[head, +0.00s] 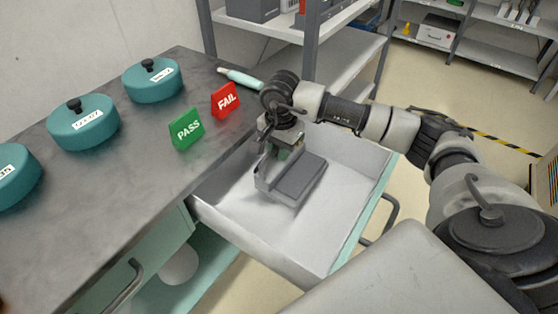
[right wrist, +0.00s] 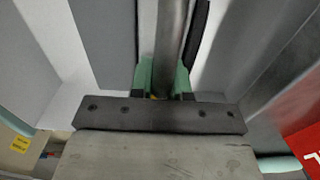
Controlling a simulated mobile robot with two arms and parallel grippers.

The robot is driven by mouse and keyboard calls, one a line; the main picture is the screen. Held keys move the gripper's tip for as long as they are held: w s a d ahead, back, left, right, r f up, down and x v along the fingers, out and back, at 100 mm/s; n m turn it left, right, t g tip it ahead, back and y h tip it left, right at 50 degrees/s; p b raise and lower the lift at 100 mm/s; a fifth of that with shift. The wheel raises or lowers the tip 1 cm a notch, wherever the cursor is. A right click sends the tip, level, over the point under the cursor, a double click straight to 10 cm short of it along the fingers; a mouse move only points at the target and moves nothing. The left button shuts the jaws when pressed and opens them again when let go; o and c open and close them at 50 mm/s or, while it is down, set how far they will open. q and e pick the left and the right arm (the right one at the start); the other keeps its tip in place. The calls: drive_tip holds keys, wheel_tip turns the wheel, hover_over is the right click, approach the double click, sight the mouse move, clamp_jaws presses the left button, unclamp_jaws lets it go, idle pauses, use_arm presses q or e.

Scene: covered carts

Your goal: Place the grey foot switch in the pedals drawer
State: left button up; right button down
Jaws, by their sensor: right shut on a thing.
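The grey foot switch (head: 303,181) is inside the open drawer (head: 232,203), a light-walled drawer pulled out from the bench. Whether it touches the drawer floor or hangs just above it I cannot tell. My right gripper (head: 283,152) reaches down into the drawer and is shut on the upright side of the foot switch. In the right wrist view its green fingertips (right wrist: 162,75) close around a grey bar-like part of the switch. My left gripper is not in view. No label reading "pedals" shows on the drawer.
The bench top (head: 110,165) carries several teal lidded covers (head: 83,126), a green PASS sign (head: 187,130), a red FAIL sign (head: 226,101) and a pale teal-white tool (head: 240,78). Metal shelving (head: 345,62) stands behind. The drawer floor around the switch is clear.

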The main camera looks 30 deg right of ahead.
drive_tip(key=shift+w+f, duration=0.25)
drive_tip(key=shift+w, duration=0.1)
wheel_tip(320, 180, down, 3)
drive_tip(key=shift+f, duration=0.4)
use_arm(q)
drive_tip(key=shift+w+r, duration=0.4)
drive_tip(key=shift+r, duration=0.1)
use_arm(e)
drive_tip(key=shift+f, duration=0.1)
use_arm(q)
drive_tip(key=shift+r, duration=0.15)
use_arm(e)
drive_tip(key=c, duration=1.1)
unclamp_jaws()
drive_tip(key=shift+s, duration=0.1)
